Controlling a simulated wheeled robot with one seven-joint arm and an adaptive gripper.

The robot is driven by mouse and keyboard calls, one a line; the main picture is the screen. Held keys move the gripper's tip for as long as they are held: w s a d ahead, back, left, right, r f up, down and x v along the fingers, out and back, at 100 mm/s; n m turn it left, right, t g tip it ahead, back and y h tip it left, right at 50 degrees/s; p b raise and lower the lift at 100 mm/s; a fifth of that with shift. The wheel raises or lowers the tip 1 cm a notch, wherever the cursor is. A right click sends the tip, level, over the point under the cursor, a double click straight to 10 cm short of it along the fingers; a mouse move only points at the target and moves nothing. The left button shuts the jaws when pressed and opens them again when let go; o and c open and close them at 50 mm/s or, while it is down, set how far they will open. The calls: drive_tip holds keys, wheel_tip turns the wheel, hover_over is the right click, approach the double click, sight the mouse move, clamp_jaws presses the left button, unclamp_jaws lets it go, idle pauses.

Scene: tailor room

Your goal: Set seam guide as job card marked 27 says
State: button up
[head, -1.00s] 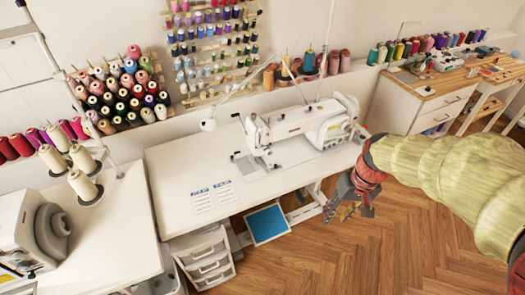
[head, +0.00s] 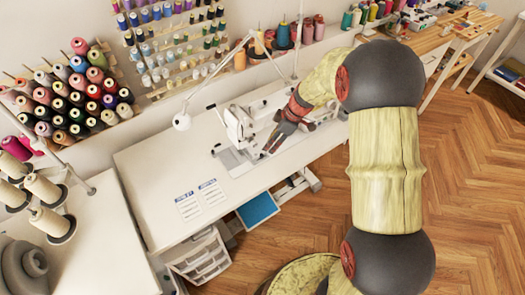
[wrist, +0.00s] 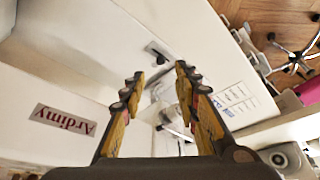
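The white sewing machine (head: 238,125) stands on the white table (head: 150,160), partly hidden by my arm. My gripper (wrist: 160,74) is open and empty, in front of the machine (head: 274,147).
Thread cones on racks (head: 75,95) stand at the back left. A lamp (head: 182,121) rises behind the machine. White drawers (head: 200,260) and a blue pad (head: 257,210) are below the table. The table around the cards is clear.

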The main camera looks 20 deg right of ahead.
sight(262, 155)
drive_tip(key=b+x, duration=0.2)
drive_tip(key=x, duration=0.5)
drive_tip(key=shift+f, duration=0.25)
drive_tip(key=shift+c, duration=0.4)
clamp_jaws()
idle(0.3)
